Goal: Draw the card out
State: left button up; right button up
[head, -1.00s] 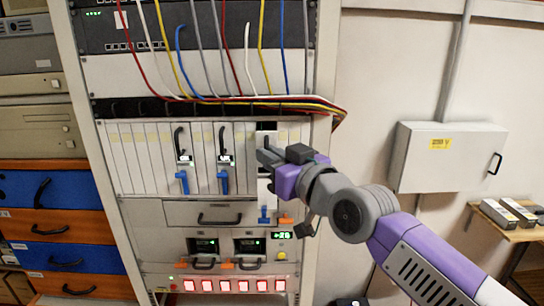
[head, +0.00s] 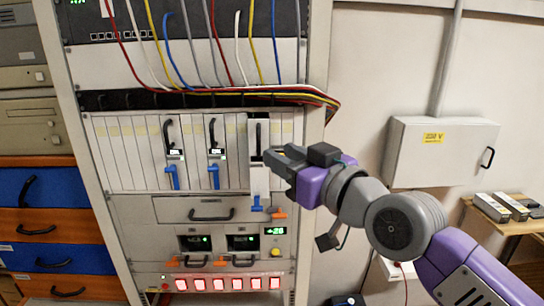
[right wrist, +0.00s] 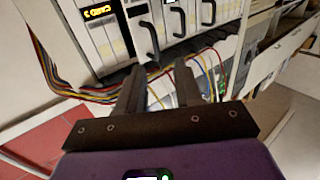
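The rack's card row holds narrow white cards. One white card (head: 259,180) at the right has a black handle (head: 258,135), and its lower end hangs lower in the picture than its neighbours, with a blue latch (head: 257,203) at the bottom. My right gripper (head: 270,153) is in front of this card, partly covering its middle. In the right wrist view its two dark fingers (right wrist: 158,70) are apart, with nothing seen held between them. A black handle (right wrist: 148,42) shows just beyond the fingertips; contact cannot be told. My left gripper is not in view.
Two other cards carry black handles and blue latches (head: 172,178). Coloured cables (head: 250,92) run just above the cards. A drawer (head: 205,209) and lit red buttons (head: 230,284) lie below. A grey wall box (head: 440,155) hangs at the right.

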aim_at(260, 141)
jog(key=shift+s+d, duration=0.35)
jog(key=shift+s, duration=0.2)
jog(key=p+x, duration=0.1)
jog(key=x, duration=0.2)
jog(key=p+x, duration=0.1)
jog(key=x, duration=0.1)
jog(key=p+x, duration=0.1)
jog(key=x, duration=0.2)
jog(key=shift+w, duration=0.45)
jog(key=shift+c, duration=0.2)
grip_shut()
dwell(0.9)
